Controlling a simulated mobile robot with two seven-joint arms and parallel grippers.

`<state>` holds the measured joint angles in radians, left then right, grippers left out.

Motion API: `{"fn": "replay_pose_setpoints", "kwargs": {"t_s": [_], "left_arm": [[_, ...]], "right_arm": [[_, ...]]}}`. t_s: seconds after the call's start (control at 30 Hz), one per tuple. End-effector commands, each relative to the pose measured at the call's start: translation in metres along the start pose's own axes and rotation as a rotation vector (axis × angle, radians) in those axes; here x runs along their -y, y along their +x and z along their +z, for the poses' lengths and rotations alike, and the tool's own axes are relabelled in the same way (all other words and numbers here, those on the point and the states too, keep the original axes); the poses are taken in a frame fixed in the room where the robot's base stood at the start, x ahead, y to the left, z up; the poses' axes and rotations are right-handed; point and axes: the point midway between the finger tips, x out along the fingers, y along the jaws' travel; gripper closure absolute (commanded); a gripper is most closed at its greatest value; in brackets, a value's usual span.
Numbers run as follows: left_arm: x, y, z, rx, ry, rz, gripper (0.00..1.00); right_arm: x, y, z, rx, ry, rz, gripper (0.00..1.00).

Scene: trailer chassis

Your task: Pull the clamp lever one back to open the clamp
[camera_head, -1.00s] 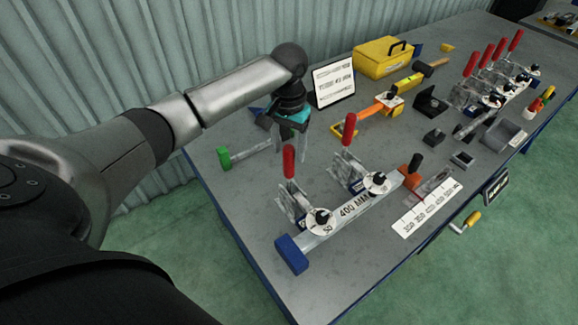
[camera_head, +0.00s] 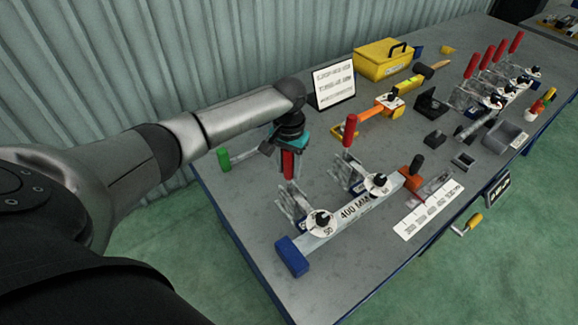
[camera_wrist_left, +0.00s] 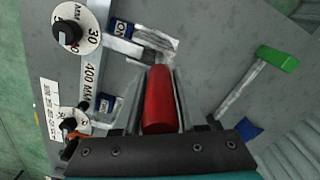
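My left gripper (camera_head: 289,160) is over the red handle of the nearest clamp lever (camera_head: 288,166). In the left wrist view the red lever handle (camera_wrist_left: 160,100) stands between the two fingers (camera_wrist_left: 161,95), which lie close along both its sides and look shut on it. The nearest clamp (camera_head: 293,205) stands on the 400 MM bar (camera_head: 325,228) with its round white dial (camera_head: 321,223). The handle's top is hidden by the gripper in the head view. A second clamp with an upright red lever (camera_head: 347,134) stands to its right. My right gripper is not in view.
A green-handled tool (camera_head: 223,159) lies left of the gripper. A sign (camera_head: 333,82), a yellow toolbox (camera_head: 382,58) and an orange-handled tool (camera_head: 378,110) lie behind. More red-levered clamps (camera_head: 490,75) stand at the far right. The table's front-left area (camera_head: 245,215) is clear.

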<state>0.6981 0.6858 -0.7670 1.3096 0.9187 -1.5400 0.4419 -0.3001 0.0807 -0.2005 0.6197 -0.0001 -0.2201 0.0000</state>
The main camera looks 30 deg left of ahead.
Motion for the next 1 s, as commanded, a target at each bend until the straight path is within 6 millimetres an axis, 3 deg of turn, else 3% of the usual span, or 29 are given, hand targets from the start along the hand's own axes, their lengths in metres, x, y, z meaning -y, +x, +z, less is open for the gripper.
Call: {"fn": "replay_pose_setpoints", "kwargs": {"t_s": [0.03,0.33,1.0], "left_arm": [[0.0000,-0.0001,0.0000,0.000,0.000,0.000,0.66],[0.0002,-0.0003,-0.0001,0.000,0.000,0.000,0.99],[0.0006,-0.0006,-0.0002,-0.001,-0.001,-0.001,1.00]], "right_arm": [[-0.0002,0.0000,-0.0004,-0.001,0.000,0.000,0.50],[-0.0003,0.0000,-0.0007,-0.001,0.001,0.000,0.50],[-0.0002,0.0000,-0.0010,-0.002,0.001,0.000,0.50]]}}
